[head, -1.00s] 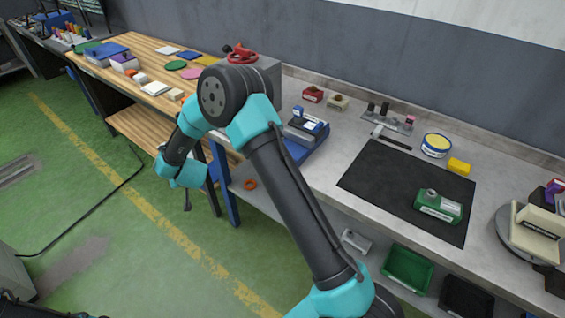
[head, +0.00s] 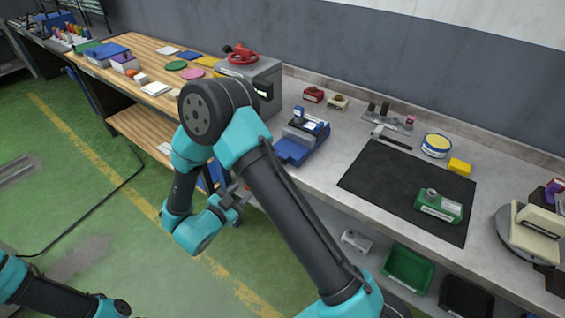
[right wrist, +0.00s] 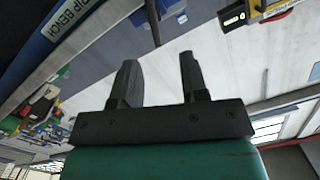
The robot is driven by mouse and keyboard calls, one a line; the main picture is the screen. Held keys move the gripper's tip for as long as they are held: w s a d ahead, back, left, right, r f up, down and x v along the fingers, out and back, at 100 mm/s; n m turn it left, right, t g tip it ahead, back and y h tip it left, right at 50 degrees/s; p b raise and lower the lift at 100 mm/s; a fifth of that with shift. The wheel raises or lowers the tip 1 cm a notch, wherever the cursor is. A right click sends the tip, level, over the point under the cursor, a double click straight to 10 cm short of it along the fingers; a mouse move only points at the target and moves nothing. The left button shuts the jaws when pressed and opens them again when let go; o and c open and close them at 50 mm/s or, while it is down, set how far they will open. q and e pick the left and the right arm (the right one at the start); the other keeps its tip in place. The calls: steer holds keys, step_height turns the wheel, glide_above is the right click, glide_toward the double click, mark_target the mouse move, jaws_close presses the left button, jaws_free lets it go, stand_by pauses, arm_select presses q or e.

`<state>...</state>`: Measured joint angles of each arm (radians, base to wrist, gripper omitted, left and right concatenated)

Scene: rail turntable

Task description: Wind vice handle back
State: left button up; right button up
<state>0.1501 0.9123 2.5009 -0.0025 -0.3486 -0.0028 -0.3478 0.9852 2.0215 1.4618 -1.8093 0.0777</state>
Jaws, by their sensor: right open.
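The blue vice (head: 302,138) with grey jaws sits at the bench's front edge, right of my right arm. Its handle cannot be clearly made out; a small orange part (head: 247,187) shows below the bench edge, partly behind my arm. My right gripper (head: 232,200) is in front of the bench, below and left of the vice, apart from it. In the right wrist view my right gripper (right wrist: 158,75) is open with nothing between its fingers. My left arm shows at the lower left, but its gripper is out of view.
A grey box with a red handwheel (head: 241,54) stands behind my right arm. A black mat (head: 390,185) holds a green block (head: 438,206). Green (head: 408,270) and black bins sit below the bench. A bench-edge label (right wrist: 65,25) shows near my right gripper. Floor in front is open.

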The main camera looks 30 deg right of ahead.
steer(key=shift+s+r+m+g+h, duration=0.3)
steer(key=shift+s+r+h, duration=0.25)
steer(key=shift+s, duration=0.3)
steer(key=shift+d, duration=0.1)
steer(key=x, duration=1.7)
steer(key=shift+w+d, duration=0.1)
steer(key=shift+d, duration=0.05)
steer(key=c, duration=0.7)
